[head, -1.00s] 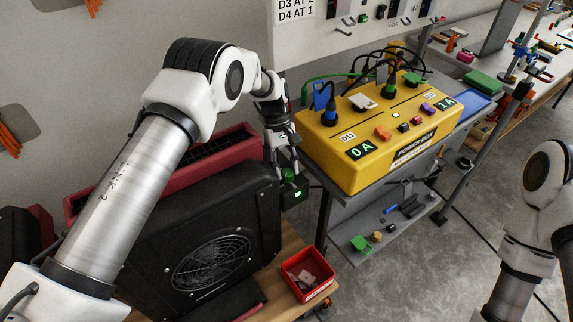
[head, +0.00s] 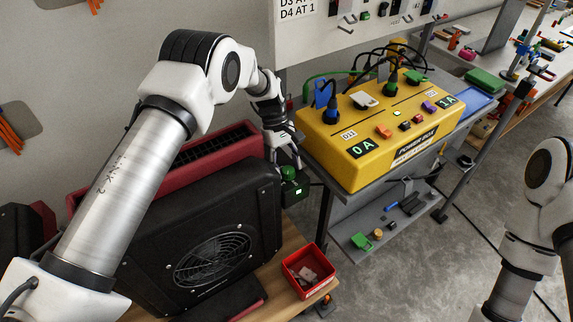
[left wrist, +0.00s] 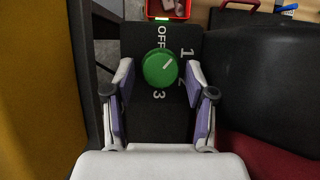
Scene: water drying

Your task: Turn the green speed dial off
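The green speed dial (left wrist: 160,68) sits on a black panel marked OFF, 1, 2 and 3 in the left wrist view. Its white pointer line slants to the upper right, roughly toward the 1 and away from OFF. In the head view the dial (head: 288,172) shows on a small black box at the right end of the black fan (head: 150,235). My left gripper (left wrist: 160,85) is open, with one finger on each side of the dial and visible gaps between. In the head view the left gripper (head: 285,155) is just above the dial. My right gripper is out of view.
A yellow power box (head: 340,170) with plugs and cables stands on a grey bench close to the right of my left gripper. A red bin (head: 290,268) sits on the wooden table in front. A dark red unit (head: 235,140) stands behind the fan.

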